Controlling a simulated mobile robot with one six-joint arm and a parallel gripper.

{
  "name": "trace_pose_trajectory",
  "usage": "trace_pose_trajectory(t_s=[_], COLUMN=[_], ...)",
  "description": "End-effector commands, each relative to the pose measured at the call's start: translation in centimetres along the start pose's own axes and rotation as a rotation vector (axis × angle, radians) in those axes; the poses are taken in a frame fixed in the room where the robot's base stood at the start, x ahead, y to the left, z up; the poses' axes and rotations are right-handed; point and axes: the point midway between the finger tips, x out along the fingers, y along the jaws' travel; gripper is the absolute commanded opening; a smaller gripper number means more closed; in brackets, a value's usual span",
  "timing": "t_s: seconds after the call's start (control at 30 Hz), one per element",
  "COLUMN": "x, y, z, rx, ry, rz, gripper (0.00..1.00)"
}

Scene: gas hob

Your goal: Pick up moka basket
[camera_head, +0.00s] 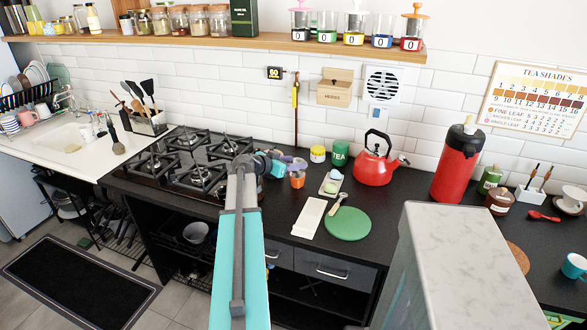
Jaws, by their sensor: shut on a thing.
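My gripper (287,163) is at the far end of my teal and grey arm, over the counter just right of the hob. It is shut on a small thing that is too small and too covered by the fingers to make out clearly. I cannot tell from this view whether it is the moka basket. A small orange and grey cup-like thing (297,181) shows just below the fingertips. I cannot tell whether it touches them or stands on the counter. I cannot clearly pick out the moka basket elsewhere.
The black gas hob (190,162) lies to the left. A red kettle (375,160), green tin (340,154), yellow-lidded tin (318,154), white board (309,217) and round green board (347,224) are to the right. A pale marble-topped block (465,270) rises in the right foreground.

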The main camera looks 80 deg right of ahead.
Motion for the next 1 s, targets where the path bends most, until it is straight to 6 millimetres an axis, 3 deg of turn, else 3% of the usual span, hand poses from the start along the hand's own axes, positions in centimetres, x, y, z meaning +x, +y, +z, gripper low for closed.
trace_pose_trajectory(t_s=[0.5,1.0], x=[-2.4,-3.0], y=[0.0,0.0], z=[-5.9,-7.2], rx=[0.001,0.000], ry=[0.002,0.000], rz=[0.000,0.000], gripper=[0.15,0.15])
